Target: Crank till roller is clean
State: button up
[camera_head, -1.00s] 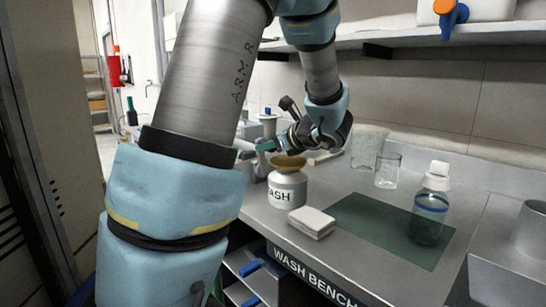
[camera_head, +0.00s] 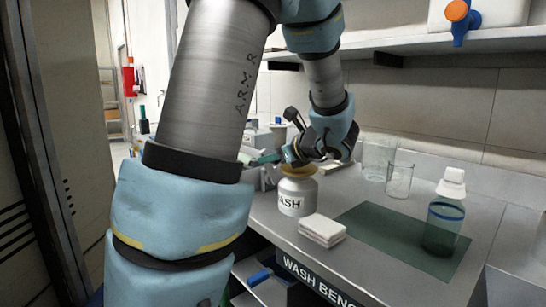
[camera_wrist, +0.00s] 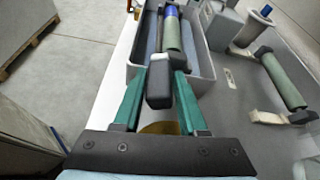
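In the wrist view my gripper (camera_wrist: 158,80) has two teal fingers set apart. A dark block (camera_wrist: 159,88) fills the space between their tips; whether they press on it is unclear. A green roller (camera_wrist: 173,33) with a blue end lies over a grey tray (camera_wrist: 206,75) just beyond the fingertips. A second green roller (camera_wrist: 283,80) with dark ends is at the right. In the head view my gripper (camera_head: 275,156) is mostly hidden by my wrist, close above and behind the jar marked WASH (camera_head: 297,197). No clear crank handle can be made out.
A stack of white cloths (camera_head: 322,230) lies in front of the jar. A dark green mat (camera_head: 395,238) bears a white-capped bottle (camera_head: 445,213). Clear glass vessels (camera_head: 399,180) stand at the back. A shelf (camera_head: 400,45) overhangs the bench.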

jog(key=o, duration=0.3)
jog(key=v, duration=1)
jog(key=shift+s+d+r, duration=0.25)
jog(key=shift+c, duration=0.3)
